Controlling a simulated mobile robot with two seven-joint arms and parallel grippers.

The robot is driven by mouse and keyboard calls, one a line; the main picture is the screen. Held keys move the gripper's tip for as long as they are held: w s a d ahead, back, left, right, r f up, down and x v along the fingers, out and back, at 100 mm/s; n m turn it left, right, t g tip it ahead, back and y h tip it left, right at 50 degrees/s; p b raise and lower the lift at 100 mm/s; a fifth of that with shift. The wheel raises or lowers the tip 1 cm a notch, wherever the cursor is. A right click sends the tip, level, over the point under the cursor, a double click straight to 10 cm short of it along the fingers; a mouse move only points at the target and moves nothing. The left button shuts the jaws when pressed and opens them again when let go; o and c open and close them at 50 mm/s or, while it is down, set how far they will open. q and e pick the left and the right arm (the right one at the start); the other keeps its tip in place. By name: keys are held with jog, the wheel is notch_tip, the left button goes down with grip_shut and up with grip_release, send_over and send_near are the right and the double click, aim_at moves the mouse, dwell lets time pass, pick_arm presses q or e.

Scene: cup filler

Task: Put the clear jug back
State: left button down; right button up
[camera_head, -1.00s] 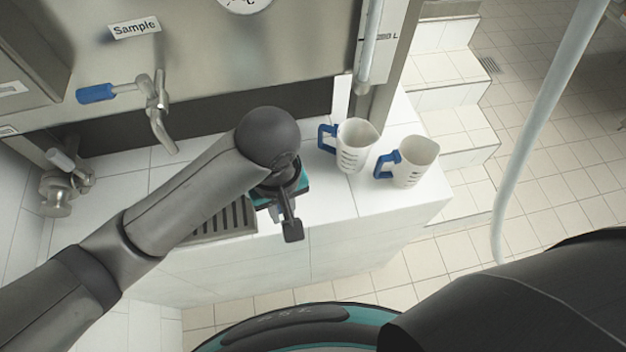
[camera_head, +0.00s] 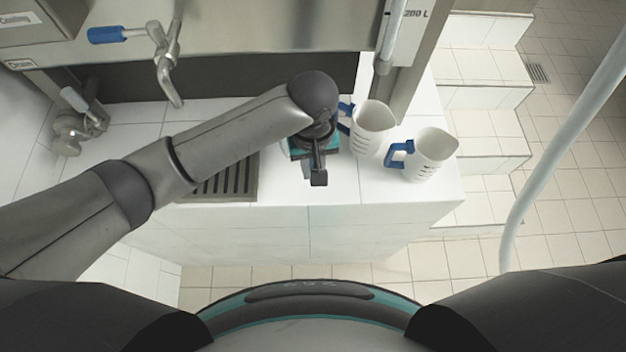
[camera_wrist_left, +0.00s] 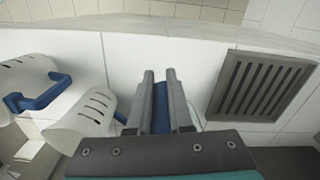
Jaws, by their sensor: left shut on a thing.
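The near jug (camera_head: 372,130) with a blue handle stands just right of my gripper. It shows left of the fingers in the wrist view (camera_wrist_left: 82,122). My right gripper is out of view.
The second whitish jug (camera_head: 431,153) stands further right, near the ledge's corner. The drain grate (camera_head: 222,181) is left of my gripper. A tap (camera_head: 168,68) with a blue lever hangs from the steel tank above. A pale hose (camera_head: 562,150) runs down at the right.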

pick_arm(q)
notch_tip(320, 180, down, 3)
jog(key=shift+r, duration=0.1)
jog(key=shift+f+b, duration=0.45)
jog(key=shift+f, duration=1.35)
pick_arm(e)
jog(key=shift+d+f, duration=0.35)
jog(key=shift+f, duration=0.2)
pick_arm(q)
jog(key=shift+f, duration=0.15)
jog(key=c, duration=0.8)
grip_release()
notch_tip(320, 180, up, 12)
jog(key=shift+r+p, duration=0.15)
jog(key=shift+p, duration=0.8)
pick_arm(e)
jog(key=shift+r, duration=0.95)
